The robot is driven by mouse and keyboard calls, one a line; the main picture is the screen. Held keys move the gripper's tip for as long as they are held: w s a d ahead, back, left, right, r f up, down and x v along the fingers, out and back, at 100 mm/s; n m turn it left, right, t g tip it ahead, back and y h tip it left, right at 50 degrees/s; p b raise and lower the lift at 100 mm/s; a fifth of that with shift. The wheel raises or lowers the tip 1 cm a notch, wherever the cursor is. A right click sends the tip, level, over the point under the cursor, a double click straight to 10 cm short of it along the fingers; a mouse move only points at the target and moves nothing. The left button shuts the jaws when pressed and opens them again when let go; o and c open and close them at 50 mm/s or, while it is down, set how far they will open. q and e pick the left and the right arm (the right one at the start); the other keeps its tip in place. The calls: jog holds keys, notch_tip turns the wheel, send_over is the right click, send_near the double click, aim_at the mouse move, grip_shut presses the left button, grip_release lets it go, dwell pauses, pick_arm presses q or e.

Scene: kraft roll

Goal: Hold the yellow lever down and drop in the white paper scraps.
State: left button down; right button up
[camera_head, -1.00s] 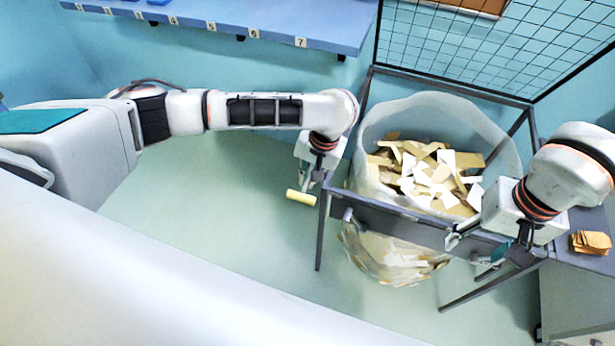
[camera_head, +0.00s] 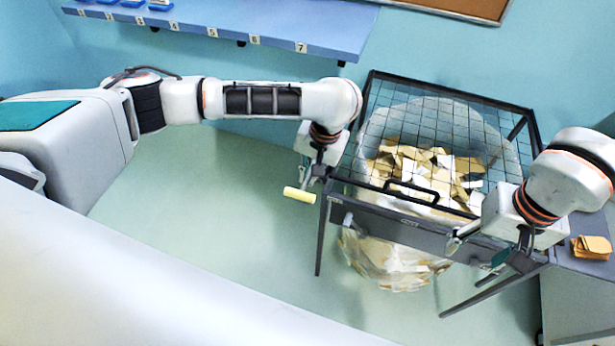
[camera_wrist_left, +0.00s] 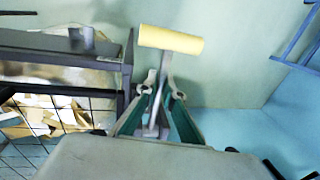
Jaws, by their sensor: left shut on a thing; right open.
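The yellow lever (camera_head: 299,194) sticks out at the left of the bin frame. My left gripper (camera_head: 318,177) is shut on the lever's metal rod, behind the yellow grip; the left wrist view shows the grip (camera_wrist_left: 170,40) just beyond the fingers (camera_wrist_left: 160,105). The black mesh lid (camera_head: 411,192) lies down over the clear bag (camera_head: 390,262) in the frame. White paper scraps (camera_head: 440,177) lie among tan pieces in the bag, under the mesh. My right gripper (camera_head: 490,258) is open at the front right of the frame; I see nothing held in it.
A stack of orange-tan pieces (camera_head: 591,247) lies on the grey cabinet (camera_head: 580,290) at the right. A blue numbered shelf (camera_head: 220,28) runs along the wall at the back left. The floor left of the frame is clear.

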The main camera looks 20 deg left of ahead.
pick_arm(q)
jog(key=shift+d+r, duration=0.5)
jog(key=shift+r, duration=0.15)
jog(key=c, duration=2.2)
grip_release()
jog(key=shift+o, duration=0.5)
jog(key=shift+a, duration=0.15)
notch_tip(320, 180, up, 12)
jog(key=d, duration=0.2)
jog(key=shift+d+f, duration=0.2)
jog(key=shift+d, duration=0.05)
